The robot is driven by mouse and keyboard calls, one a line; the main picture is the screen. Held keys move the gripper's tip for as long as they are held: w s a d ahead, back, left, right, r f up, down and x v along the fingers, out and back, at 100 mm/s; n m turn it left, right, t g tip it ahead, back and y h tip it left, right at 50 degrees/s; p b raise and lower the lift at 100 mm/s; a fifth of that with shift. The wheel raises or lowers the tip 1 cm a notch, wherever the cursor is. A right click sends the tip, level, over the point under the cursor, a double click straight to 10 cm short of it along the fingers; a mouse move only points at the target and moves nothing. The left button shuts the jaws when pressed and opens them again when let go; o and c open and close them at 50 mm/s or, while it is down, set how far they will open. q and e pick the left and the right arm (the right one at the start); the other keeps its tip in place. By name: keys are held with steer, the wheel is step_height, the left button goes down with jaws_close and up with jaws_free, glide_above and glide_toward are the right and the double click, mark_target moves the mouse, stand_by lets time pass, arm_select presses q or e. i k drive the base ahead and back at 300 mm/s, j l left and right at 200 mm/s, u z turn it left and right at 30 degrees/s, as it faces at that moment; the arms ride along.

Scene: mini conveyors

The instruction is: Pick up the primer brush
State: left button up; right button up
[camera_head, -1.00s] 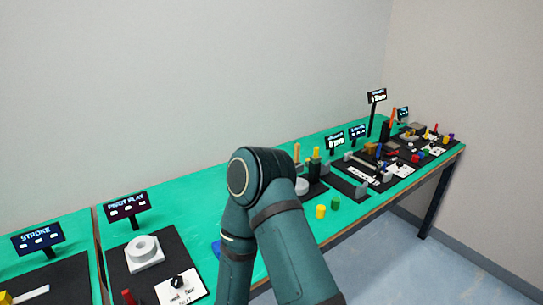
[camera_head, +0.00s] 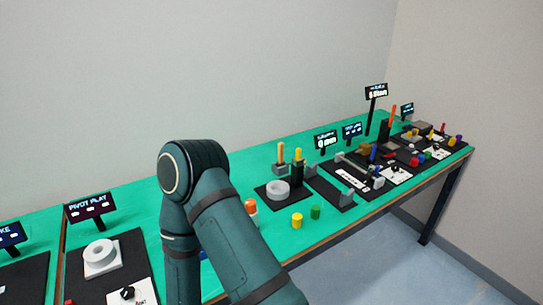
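Two upright handles stand in grey holders on a black mat in the middle of the green table: an orange-brown one (camera_head: 281,153) and a yellow one (camera_head: 298,155). Either may be the primer brush; they are too small to tell. A round white dish (camera_head: 278,190) sits in front of them. One of my teal arms rises in front of the table, its bent joint at the upper left of the arm. Neither of my grippers is in view.
A yellow cylinder (camera_head: 297,221), a green cylinder (camera_head: 315,212) and an orange-topped piece (camera_head: 251,207) stand near the table's front edge (camera_head: 330,232). A PIVOT PLAY sign (camera_head: 90,205) and white ring (camera_head: 101,258) are at left. More stations crowd the right end.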

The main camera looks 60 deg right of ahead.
mark_target(281, 163)
steer(key=k+l+u, duration=0.1)
steer(key=l, duration=0.2)
steer(key=k+l+u, duration=0.15)
steer(key=l, duration=0.15)
steer(key=k+l+u, duration=0.1)
steer(key=l, duration=0.2)
steer(key=k+l, duration=0.15)
steer(key=l, duration=0.2)
steer(key=k+l, duration=0.15)
steer(key=l, duration=0.2)
steer(key=k+l+u, duration=0.1)
steer(key=l, duration=0.3)
steer(key=k+l, duration=0.45)
steer(key=l, duration=0.2)
steer(key=i+l+u, duration=0.05)
